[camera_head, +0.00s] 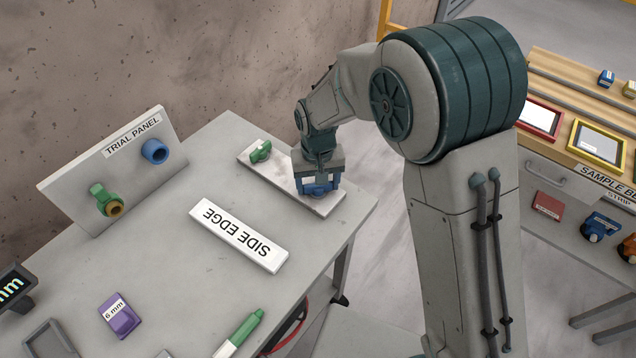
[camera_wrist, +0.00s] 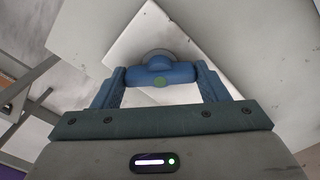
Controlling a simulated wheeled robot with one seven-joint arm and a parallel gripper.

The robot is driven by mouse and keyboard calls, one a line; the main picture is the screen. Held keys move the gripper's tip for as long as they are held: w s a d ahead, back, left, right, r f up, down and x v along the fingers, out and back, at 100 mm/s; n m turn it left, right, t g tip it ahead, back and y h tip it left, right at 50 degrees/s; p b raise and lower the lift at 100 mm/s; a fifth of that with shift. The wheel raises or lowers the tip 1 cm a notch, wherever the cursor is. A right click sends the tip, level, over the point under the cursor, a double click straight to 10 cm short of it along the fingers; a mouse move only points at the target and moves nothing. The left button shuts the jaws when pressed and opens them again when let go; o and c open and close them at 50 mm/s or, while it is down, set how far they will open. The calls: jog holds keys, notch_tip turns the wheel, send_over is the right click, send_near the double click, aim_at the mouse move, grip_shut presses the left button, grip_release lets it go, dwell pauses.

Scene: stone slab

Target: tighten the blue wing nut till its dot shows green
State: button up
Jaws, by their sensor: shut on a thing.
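The blue wing nut (camera_wrist: 178,73) sits at one end of a white plate (camera_head: 284,186) on the grey table. In the wrist view a round green dot shows on the middle of the nut. My gripper (camera_head: 318,184) is over this end of the plate, pointing down. Its two blue fingers are shut on the nut's wings, one at each side, as the wrist view shows. In the head view my gripper hides most of the nut.
A green wing nut (camera_head: 260,151) is at the plate's other end. A white "SIDE EDGE" block (camera_head: 238,238) lies in front of the plate. The upright trial panel (camera_head: 75,180) stands at left. The table's right edge is close to my gripper.

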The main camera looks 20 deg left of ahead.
dwell(0.4)
jog(key=o, duration=1)
jog(key=shift+c, duration=0.2)
notch_tip(320, 180, up, 14)
jog(key=b, duration=0.1)
